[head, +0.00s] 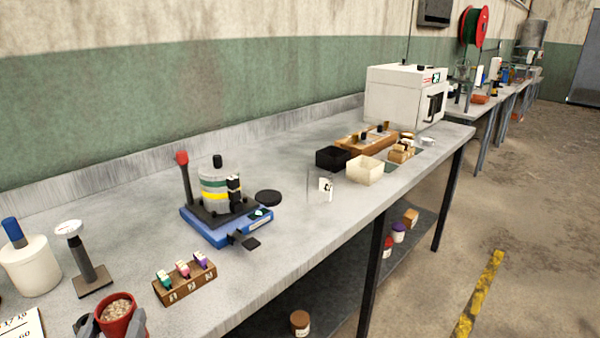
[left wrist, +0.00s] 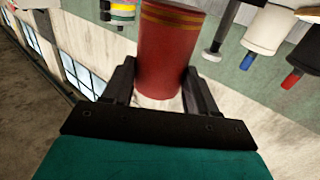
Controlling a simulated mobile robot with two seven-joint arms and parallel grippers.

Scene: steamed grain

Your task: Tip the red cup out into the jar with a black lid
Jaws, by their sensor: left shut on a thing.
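The red cup (head: 115,322) is at the bottom left of the head view, filled with pale brown grain. My left gripper (head: 112,325) is shut on it, one finger on each side. In the left wrist view the red cup (left wrist: 168,55), with yellow bands, sits between the fingers of the left gripper (left wrist: 160,82). The cup looks roughly upright in the head view. A clear jar (head: 313,184) with a small label stands mid-table, far from the cup; its contents are hard to make out. A round black lid (head: 268,198) lies on the table left of it. My right gripper is not in view.
A blue-based device (head: 228,232) with a striped cylinder stands between cup and jar. A wooden rack (head: 184,286) of small vials is right of the cup. A stand (head: 95,280) and white container (head: 33,268) are behind it. Cream and black boxes stand past the jar.

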